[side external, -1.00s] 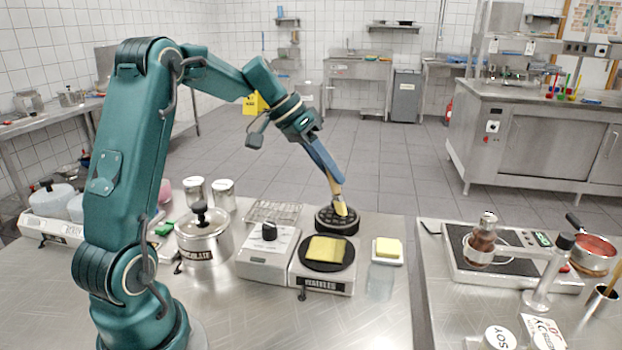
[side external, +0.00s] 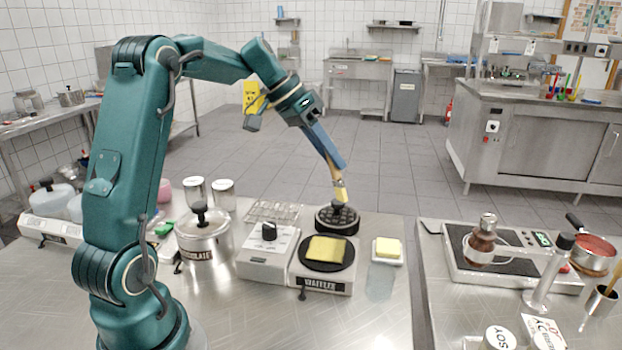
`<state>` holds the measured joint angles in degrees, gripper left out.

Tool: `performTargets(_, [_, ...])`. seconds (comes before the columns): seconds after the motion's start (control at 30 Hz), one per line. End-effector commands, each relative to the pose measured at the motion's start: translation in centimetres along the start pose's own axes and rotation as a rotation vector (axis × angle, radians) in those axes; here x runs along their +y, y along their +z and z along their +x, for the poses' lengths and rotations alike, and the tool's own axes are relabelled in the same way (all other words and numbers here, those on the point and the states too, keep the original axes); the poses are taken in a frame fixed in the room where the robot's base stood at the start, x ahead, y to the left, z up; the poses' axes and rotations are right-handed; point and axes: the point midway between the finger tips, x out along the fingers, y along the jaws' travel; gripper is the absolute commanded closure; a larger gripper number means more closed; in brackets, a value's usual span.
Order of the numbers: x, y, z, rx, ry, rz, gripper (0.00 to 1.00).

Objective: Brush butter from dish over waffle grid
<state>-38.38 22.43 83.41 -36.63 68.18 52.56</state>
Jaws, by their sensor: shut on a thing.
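My gripper (side external: 323,147) is shut on the handle of a brush (side external: 340,188), which hangs tilted with its yellowish tip down. The brush tip is just above the black open lid (side external: 338,218) of the waffle iron. The waffle iron (side external: 324,280), labelled WAFFLES, has a round dark plate with a yellow square waffle (side external: 326,249) on it. The butter (side external: 388,247) is a pale yellow block in a small white dish (side external: 387,262) to the right of the iron. The lid's grid is partly visible behind the plate.
A grey box with a black knob (side external: 268,255) stands left of the iron. A clear glass (side external: 380,283) stands before the dish. A gap separates the right-hand counter.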

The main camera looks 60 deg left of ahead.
Motion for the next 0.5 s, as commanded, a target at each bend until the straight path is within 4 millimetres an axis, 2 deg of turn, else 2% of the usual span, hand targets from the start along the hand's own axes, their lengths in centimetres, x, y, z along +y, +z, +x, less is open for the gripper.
performTargets(0.27, [0.0, 0.0, 0.1, 0.000, 0.001, 0.000, 1.00])
performTargets(0.5, [-0.5, 0.7, 1.3, -0.002, 0.004, -0.003, 1.00])
